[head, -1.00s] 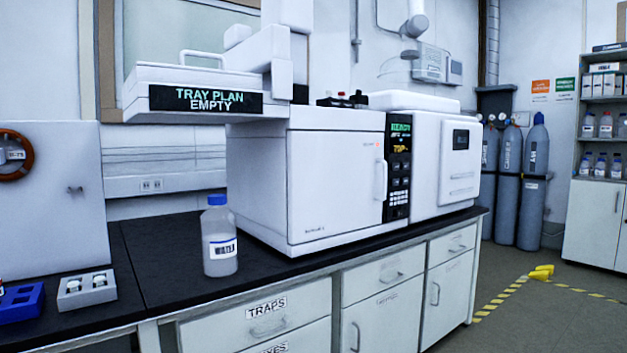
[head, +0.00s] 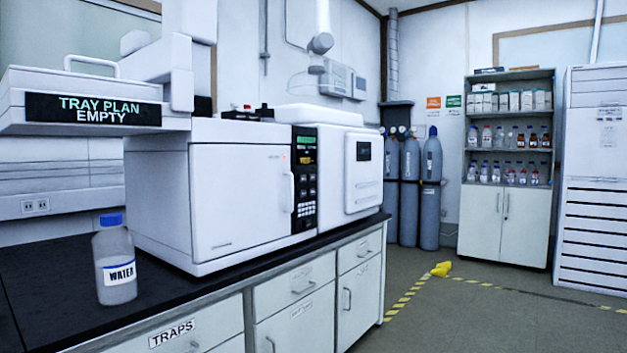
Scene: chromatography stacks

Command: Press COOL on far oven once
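A white oven (head: 245,200) with a closed door and a vertical handle stands on the dark bench. A narrow black control panel (head: 304,180) runs down its right side, with a small lit display at the top and rows of keys below. The key labels are too small to read, so I cannot tell which one is COOL. A white unit (head: 350,172) with a small dark screen adjoins the panel on the right. My gripper is not in view.
A water bottle (head: 115,262) with a blue cap stands at the bench front, left of the oven. A tray unit (head: 90,98) reading "TRAY PLAN EMPTY" overhangs the bench. Gas cylinders (head: 430,185), a shelf cabinet (head: 505,215) and a yellow object (head: 441,269) lie beyond. Floor at right is mostly clear.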

